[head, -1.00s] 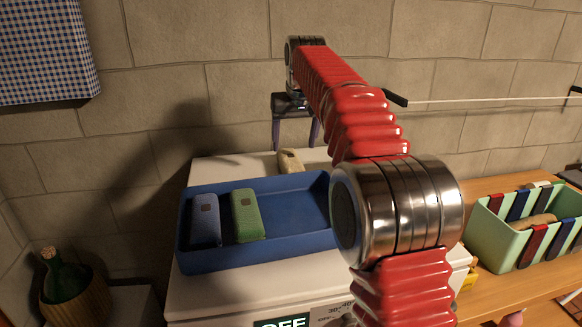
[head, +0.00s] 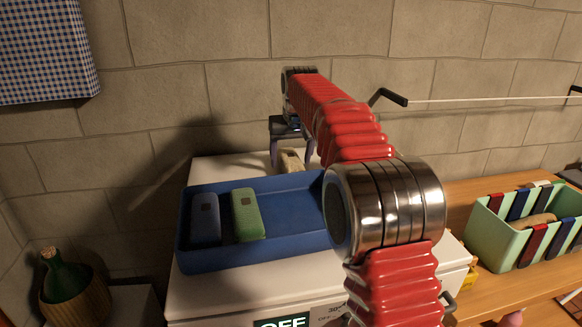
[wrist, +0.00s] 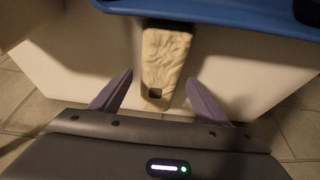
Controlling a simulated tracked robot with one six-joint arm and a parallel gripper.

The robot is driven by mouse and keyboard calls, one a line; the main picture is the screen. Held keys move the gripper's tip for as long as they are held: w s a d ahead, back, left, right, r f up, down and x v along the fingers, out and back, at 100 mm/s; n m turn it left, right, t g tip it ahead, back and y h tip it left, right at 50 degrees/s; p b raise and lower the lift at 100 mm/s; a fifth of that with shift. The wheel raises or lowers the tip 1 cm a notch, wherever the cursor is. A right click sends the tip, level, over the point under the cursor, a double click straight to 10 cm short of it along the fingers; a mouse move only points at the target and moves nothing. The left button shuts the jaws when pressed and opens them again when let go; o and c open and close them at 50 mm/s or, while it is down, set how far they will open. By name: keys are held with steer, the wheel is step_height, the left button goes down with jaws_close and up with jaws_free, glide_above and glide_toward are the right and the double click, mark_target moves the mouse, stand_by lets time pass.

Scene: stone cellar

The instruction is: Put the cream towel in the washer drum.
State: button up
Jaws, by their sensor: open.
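The cream towel (wrist: 165,62) lies on the white top of the machine (wrist: 80,62), behind the blue tray; in the head view the towel (head: 291,160) is partly hidden by my gripper. My gripper (head: 291,160) is open, with its fingers pointing down on either side of the towel. In the wrist view the open fingers (wrist: 150,92) flank the near end of the towel without touching it. The washer drum is not in view; only a display panel reading OFF (head: 283,322) shows at the front.
A bottle (head: 65,277) in wicker stands at lower left. A line (head: 490,99) runs along the wall.

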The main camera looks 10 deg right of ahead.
mark_target(291, 158)
steer(key=shift+x, duration=0.8)
steer(key=shift+c, duration=0.5)
steer(key=c, duration=1.2)
steer(key=shift+r, duration=0.15)
step_height(291, 158, up, 9)
steer(key=shift+r, duration=0.4)
